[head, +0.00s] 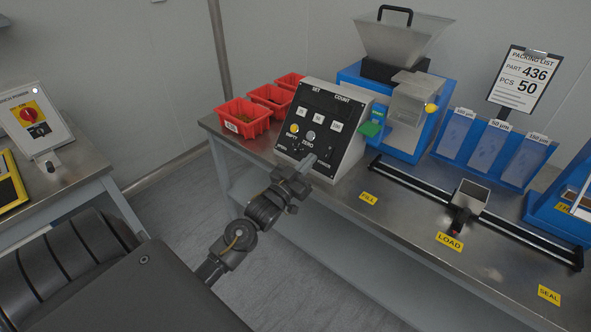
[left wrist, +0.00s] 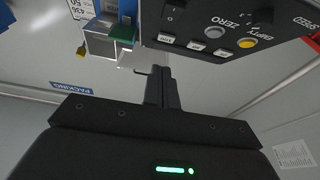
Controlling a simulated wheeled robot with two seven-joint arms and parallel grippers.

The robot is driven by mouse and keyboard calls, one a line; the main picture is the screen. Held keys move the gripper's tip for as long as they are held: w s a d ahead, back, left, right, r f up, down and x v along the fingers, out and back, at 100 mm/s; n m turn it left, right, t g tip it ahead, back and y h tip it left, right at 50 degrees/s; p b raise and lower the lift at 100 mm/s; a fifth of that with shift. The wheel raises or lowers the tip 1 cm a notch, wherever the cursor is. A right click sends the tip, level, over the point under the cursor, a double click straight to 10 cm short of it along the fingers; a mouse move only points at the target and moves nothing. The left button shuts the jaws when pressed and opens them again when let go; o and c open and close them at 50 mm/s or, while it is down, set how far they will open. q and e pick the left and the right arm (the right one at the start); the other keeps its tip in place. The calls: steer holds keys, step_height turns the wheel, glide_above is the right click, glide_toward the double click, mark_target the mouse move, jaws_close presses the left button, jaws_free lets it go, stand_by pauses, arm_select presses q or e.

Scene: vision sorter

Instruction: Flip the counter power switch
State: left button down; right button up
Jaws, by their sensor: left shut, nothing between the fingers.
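The counter (head: 345,115) is a box with a sloping black front panel. It carries a yellow EMPTY button (head: 294,128), a grey ZERO button (head: 310,136) and white labelled keys. The left wrist view shows the panel upside down, with the ZERO button (left wrist: 215,31), the yellow button (left wrist: 247,43) and a small black switch marked 0 (left wrist: 174,14). I cannot tell its position. My left gripper (head: 309,161) is shut and empty, in front of the panel's lower edge in the head view. Its fingers (left wrist: 161,75) show closed together in the wrist view. My right gripper is out of view.
Red bins (head: 243,128) stand left of the counter. A blue feeder with a hopper (head: 400,40) stands right of it. A rail with a carriage (head: 470,195) lies along the bench front. A bench power box with a red knob (head: 32,115) stands at far left.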

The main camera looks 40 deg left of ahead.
arm_select(q)
steer(key=v, duration=0.3)
steer(key=r+v, duration=0.1)
steer(key=shift+s+a+f, duration=0.1)
steer(key=shift+s+f, duration=0.05)
steer(key=shift+s, duration=0.3)
